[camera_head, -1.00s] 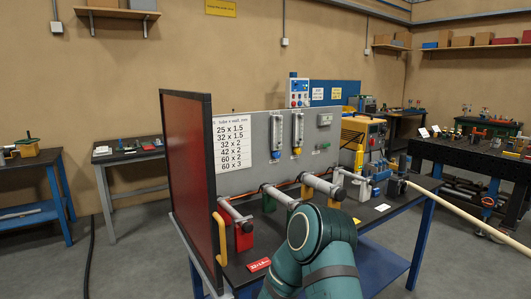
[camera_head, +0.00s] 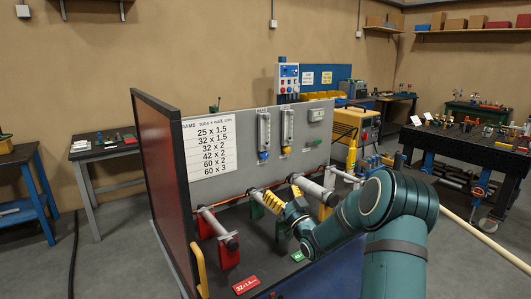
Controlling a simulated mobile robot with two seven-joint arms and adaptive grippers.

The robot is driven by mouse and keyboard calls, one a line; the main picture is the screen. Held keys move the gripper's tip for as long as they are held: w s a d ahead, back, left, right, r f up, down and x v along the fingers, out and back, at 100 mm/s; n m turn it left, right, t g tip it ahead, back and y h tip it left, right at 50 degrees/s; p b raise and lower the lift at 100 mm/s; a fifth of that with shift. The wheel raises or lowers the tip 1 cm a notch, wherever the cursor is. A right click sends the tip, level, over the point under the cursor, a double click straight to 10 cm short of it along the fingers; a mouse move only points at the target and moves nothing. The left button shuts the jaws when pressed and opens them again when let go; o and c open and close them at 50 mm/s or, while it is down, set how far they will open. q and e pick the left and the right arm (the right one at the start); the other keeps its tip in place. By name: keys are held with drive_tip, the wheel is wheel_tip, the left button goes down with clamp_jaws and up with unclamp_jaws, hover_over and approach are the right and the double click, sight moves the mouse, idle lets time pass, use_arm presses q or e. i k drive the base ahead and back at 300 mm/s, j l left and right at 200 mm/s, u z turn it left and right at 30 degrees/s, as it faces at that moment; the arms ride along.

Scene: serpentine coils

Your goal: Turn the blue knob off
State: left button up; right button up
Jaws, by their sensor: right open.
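The blue knob (camera_head: 264,155) sits at the bottom of the left clear flow tube on the grey upright panel (camera_head: 232,172). A yellow knob (camera_head: 286,150) sits under the tube to its right. My right gripper (camera_head: 281,196) has yellow fingers spread apart with nothing between them. It is below the blue knob and a little to its right, in front of the panel and apart from the knob. Parts of the pipes behind it are hidden. My left gripper is not in view.
Grey rollers on red (camera_head: 229,256) and green stands line the bench in front of the panel. A red-faced side board (camera_head: 163,190) closes the left side. A yellow machine (camera_head: 350,124) stands to the right. The space before the blue knob looks clear.

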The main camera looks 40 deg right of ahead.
sight(264, 155)
drive_tip(key=i+l, duration=0.25)
drive_tip(key=l, duration=0.15)
drive_tip(key=i+l, duration=0.5)
drive_tip(key=l, duration=0.25)
